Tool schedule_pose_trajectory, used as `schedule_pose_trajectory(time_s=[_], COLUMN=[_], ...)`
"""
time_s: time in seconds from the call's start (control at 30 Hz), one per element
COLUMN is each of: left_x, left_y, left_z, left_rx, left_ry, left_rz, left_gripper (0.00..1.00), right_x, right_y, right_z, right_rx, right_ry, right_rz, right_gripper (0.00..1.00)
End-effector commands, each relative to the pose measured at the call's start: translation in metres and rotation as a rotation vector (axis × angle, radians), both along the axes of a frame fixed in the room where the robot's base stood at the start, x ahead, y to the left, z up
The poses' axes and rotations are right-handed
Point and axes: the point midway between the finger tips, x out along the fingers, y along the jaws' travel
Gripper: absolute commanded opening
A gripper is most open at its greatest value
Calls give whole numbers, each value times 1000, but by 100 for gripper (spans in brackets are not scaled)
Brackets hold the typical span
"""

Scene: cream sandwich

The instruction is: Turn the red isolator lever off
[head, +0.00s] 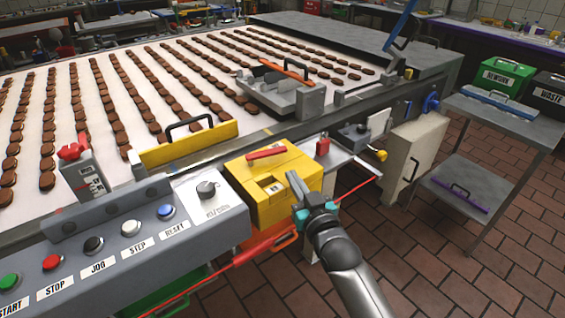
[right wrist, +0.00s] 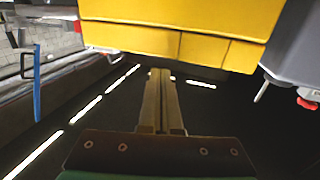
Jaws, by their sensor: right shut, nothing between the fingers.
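The red lever (head: 266,152) lies across the top of the yellow box (head: 268,202), which is mounted at the front of the machine. My right gripper (head: 293,178) is shut and empty, its fingers at the box's right front side, apart from the lever in the picture. I cannot tell whether it touches the box. In the right wrist view the shut fingers (right wrist: 160,75) point forward, with a yellow body (right wrist: 175,42) above and beyond them. The lever cannot be made out there. My left gripper is not in view.
The grey button panel (head: 125,240) stands left of the yellow box. Behind it is the conveyor (head: 100,78) with rows of brown biscuits and a yellow bar with a black handle (head: 187,143). A small red part (head: 322,147) sits to the right. A grey trolley (head: 500,115) stands farther right.

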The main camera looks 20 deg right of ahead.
Motion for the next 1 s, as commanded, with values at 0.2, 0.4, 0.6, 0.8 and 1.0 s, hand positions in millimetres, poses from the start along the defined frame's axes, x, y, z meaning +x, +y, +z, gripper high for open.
schedule_pose_trajectory(time_s=[0.2,0.4,0.6,0.8,1.0], left_x=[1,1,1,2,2], left_y=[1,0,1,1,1], left_z=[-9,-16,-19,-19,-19], left_rx=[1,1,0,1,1], left_ry=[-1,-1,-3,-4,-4], left_rz=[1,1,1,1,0], left_gripper=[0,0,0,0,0], right_x=[35,60,73,75,75], right_y=[3,5,6,6,6], right_z=[0,0,0,0,0], right_rx=[0,-1,-1,-1,-1], right_ry=[-3,-2,-1,0,-1], right_rz=[0,1,1,1,1], right_gripper=[0,0,0,0,0])
